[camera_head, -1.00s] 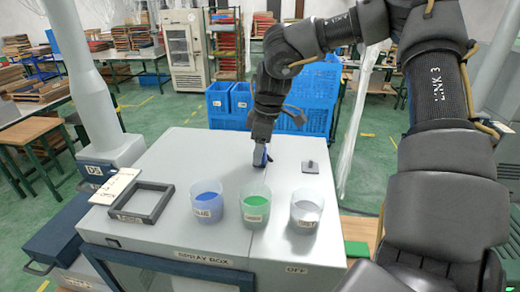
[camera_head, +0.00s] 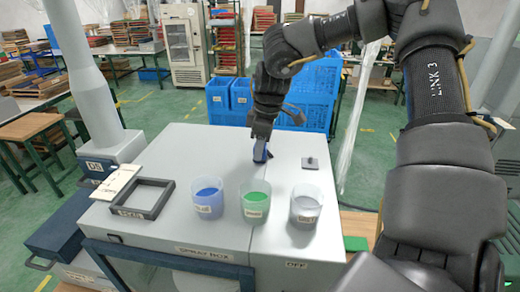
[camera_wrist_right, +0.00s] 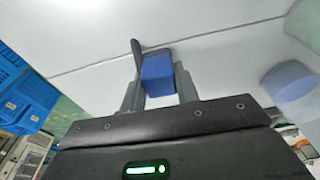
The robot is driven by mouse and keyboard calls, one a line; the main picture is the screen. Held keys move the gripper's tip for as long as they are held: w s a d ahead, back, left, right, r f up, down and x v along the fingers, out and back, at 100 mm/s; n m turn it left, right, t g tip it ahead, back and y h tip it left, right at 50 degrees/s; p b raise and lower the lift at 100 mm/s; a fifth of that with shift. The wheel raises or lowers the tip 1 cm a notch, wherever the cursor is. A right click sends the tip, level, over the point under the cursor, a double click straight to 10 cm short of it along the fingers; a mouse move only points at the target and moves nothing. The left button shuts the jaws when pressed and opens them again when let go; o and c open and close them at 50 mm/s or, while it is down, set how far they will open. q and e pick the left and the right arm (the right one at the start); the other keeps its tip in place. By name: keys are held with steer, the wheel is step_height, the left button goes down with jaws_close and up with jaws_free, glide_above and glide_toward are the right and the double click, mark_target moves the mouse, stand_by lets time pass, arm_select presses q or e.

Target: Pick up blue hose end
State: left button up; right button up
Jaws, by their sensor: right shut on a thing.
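The blue hose end (camera_wrist_right: 158,72) is a small blue block between the fingers of my right gripper (camera_wrist_right: 160,88) in the right wrist view. The gripper is shut on it. In the head view my right gripper (camera_head: 260,152) points down just over the top of the spray box (camera_head: 185,150), behind the cups, and a bit of blue shows at its tip. I cannot tell whether the hose end touches the box top. My left gripper is not in view.
A blue-filled cup (camera_head: 208,197), a green-filled cup (camera_head: 255,201) and a grey-filled cup (camera_head: 305,206) stand along the box's front. A dark square frame (camera_head: 143,198) lies at the left.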

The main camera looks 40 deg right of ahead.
steer(key=shift+w+r+b, duration=0.15)
steer(key=shift+r+b, duration=0.2)
steer(key=shift+r, duration=0.3)
steer(key=s+a+r+b, duration=0.7)
steer(key=a+r, duration=0.5)
steer(key=s+d+r+m+p, duration=0.2)
steer(key=d+p, duration=0.4)
steer(key=d, duration=0.4)
steer(key=s+d+f+n+p, duration=0.2)
steer(key=d+f, duration=0.4)
steer(key=d, duration=0.4)
steer(key=shift+d+f, duration=0.35)
steer(key=shift+f, duration=0.05)
steer(key=shift+f, duration=0.15)
